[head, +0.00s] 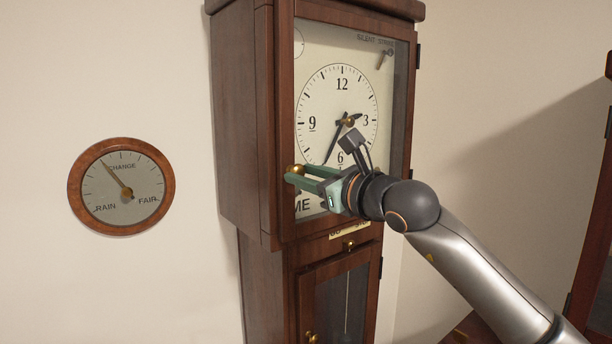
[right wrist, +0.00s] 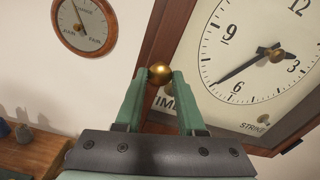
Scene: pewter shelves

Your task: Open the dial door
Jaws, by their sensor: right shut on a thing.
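The dial door (head: 285,120) is the wooden-framed glass front over the clock face (head: 320,100) of a tall wooden clock. It looks shut against the case. Its round brass knob (head: 297,169) sits low on the left side of the frame. My right gripper (head: 300,178) reaches in from the right across the lower dial, its green fingers at the knob. In the right wrist view the brass knob (right wrist: 160,73) is between the two fingertips, which are shut on it. My left gripper is not in view.
A round barometer (head: 121,187) hangs on the wall to the left. Below the dial door is a lower door (head: 308,300) with its own brass knob (head: 311,337). Another wooden piece (head: 597,220) stands at the right edge. The wall left of the clock is clear apart from the barometer.

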